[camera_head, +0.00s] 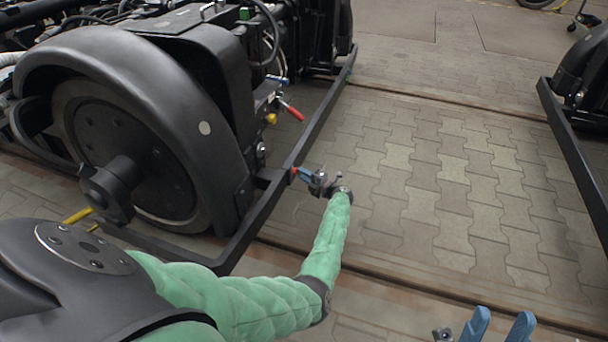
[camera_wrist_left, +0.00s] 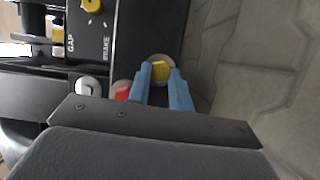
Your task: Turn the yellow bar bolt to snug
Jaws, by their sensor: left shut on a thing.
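The yellow bar bolt (camera_wrist_left: 161,70) shows in the left wrist view as a yellow head on a pale round washer at the edge of the dark bar. My left gripper (camera_wrist_left: 160,79) has its two blue fingers on either side of the yellow head and is shut on it. In the head view my left gripper (camera_head: 298,173) is at the dark bar (camera_head: 316,118) beside the wheel, and it hides the bolt. A red bolt (camera_wrist_left: 122,91) sits just left of the fingers. My right gripper (camera_head: 499,329) is open and empty at the bottom right, over the paving.
A yellow knob (camera_wrist_left: 92,5) sits by the GAP and BRAKE labels. A red handle (camera_head: 295,113) and a large wheel (camera_head: 130,150) are on the bogie. Another dark bar (camera_head: 575,160) stands at the right. The paving (camera_head: 440,190) between is clear.

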